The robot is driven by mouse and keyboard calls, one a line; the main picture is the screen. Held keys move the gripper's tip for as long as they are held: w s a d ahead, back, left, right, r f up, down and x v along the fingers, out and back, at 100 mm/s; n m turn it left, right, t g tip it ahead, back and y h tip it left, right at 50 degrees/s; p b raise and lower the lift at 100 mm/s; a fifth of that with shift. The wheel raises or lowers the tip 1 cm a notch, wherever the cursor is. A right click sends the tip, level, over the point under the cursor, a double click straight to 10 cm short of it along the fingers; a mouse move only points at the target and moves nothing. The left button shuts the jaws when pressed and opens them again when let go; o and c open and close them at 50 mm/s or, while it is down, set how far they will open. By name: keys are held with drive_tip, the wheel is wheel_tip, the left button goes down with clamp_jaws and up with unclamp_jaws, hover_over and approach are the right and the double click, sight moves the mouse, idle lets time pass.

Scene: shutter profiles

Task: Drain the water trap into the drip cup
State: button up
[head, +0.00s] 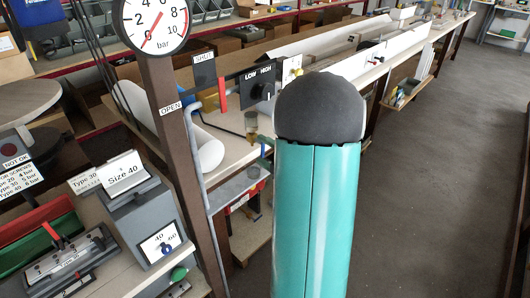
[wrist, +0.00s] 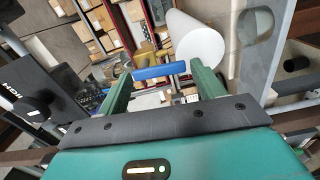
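A small amber bowl (head: 251,126), which looks like the water trap, hangs beside the grey pipe in the head view, left of my arm. In the wrist view a yellowish part (wrist: 146,56), perhaps the same trap, shows beyond the fingertips. A blue bar (wrist: 160,72) spans most of the gap between my fingertips; I cannot tell whether it touches them. My gripper (wrist: 161,78) has its two green fingers wide apart. The head view hides the gripper behind my teal arm. I cannot make out a drip cup for certain in either view.
The pipe (head: 197,170) carries a red lever (head: 222,94) near OPEN and SHUT labels. A white roll (head: 205,148) lies behind. The floor (head: 430,180) at the right is clear.

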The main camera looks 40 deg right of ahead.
drive_tip(key=shift+o, duration=0.7)
drive_tip(key=s, duration=1.3)
drive_tip(key=shift+s+d, duration=0.2)
drive_tip(key=shift+s, duration=0.2)
